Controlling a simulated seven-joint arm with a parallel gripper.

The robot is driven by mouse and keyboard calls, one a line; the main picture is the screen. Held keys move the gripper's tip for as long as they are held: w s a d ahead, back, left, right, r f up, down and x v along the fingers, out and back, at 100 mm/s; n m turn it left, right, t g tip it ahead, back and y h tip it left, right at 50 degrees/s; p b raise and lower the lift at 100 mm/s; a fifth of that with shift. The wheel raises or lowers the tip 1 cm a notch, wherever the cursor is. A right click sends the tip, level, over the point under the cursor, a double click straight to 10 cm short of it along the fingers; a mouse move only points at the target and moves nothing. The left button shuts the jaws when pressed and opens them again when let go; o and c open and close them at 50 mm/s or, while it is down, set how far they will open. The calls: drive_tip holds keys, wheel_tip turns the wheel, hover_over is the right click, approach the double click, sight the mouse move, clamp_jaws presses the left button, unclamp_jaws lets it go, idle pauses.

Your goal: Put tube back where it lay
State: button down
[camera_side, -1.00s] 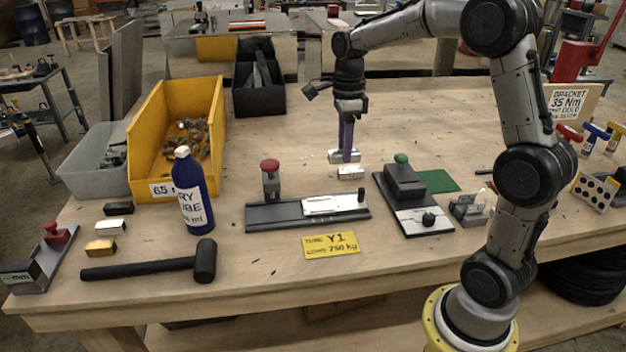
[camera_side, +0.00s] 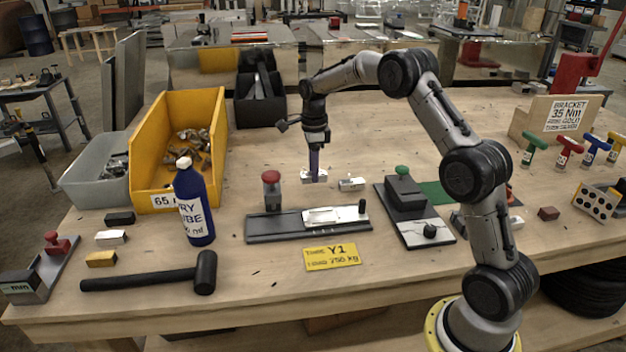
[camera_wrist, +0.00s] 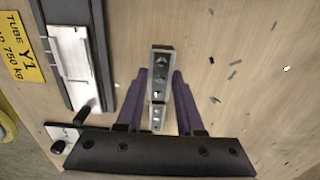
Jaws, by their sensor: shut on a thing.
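My gripper (camera_side: 314,172), with purple fingers, points down at the middle of the bench. It is shut on a short silver tube (camera_side: 307,178), which lies crosswise at the fingertips. I cannot tell whether the tube touches the bench. A second silver piece (camera_side: 352,184) lies on the bench just right of the held tube. In the wrist view this piece (camera_wrist: 157,120) shows partly between the fingers, below the tube.
A black fixture (camera_side: 408,200) with a green knob is at right. A blue bottle (camera_side: 195,205) and yellow bin (camera_side: 150,150) are left.

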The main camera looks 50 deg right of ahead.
drive_tip(key=shift+w+d+f, duration=0.1)
drive_tip(key=shift+w+f, duration=0.15)
drive_tip(key=shift+f, duration=1.55)
drive_tip(key=shift+f, duration=0.15)
drive_tip(key=c, duration=0.5)
unclamp_jaws()
drive_tip(key=shift+c, duration=0.2)
